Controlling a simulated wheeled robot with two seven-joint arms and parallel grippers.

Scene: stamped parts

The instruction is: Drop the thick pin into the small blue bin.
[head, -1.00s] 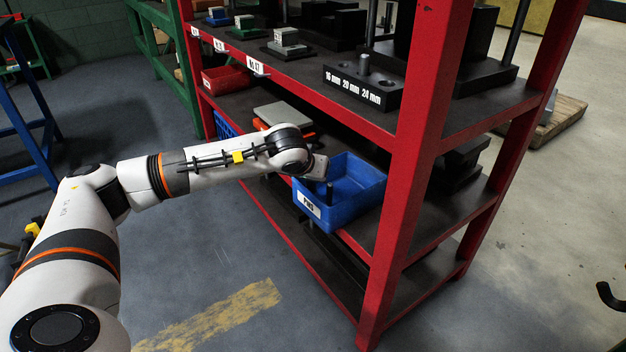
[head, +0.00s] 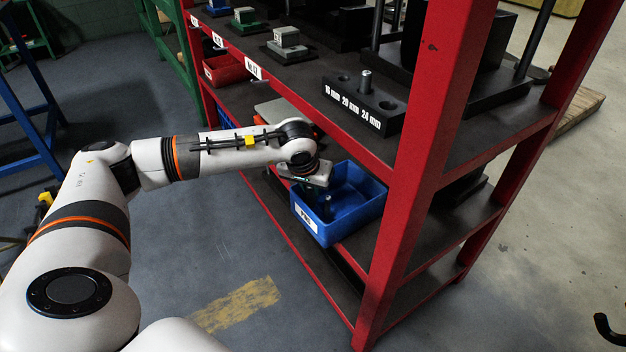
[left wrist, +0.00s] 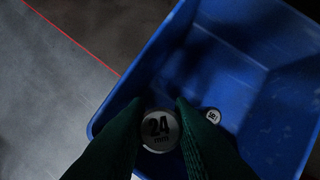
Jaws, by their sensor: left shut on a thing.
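The small blue bin (head: 368,210) stands on the middle shelf with a white label on its front. It fills much of the left wrist view (left wrist: 245,60). My left gripper (head: 326,203) points down over the near left part of the bin. My right gripper is not in view.
The red rack's upright (head: 412,180) stands close to the right of the bin. On the upper shelf a black block (head: 362,103) marked 16, 20 and 24 mm has a pin in its middle hole. A red bin (head: 226,69) sits farther left. Open floor lies in front.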

